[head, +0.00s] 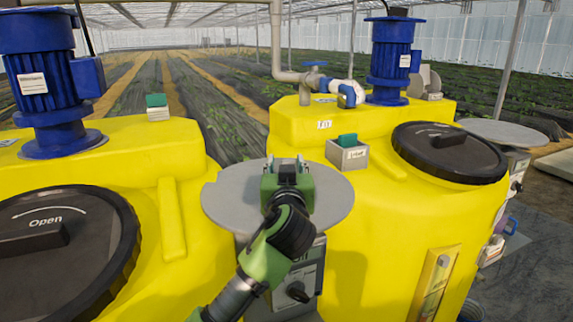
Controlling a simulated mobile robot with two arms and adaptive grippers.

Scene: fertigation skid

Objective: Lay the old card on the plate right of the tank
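My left gripper (287,168) is above a round grey plate (333,196) that sits between the two yellow tanks. Its fingertips point away from me, and whether they are apart or hold anything is unclear. The right-hand yellow tank (385,215) has a black lid (449,150). A second grey plate (503,131) is right of that tank. A grey holder (348,157) with a green piece (347,140) in it stands on the tank's top. I cannot make out which thing is the old card. My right gripper is not in view.
The left yellow tank (140,155) carries a blue motor (38,85), a black lid (60,250) and another green-topped holder (157,107). A blue motor (390,55) and a pipe with a valve (315,75) rise from the right tank. A control box (300,285) is below the near plate.

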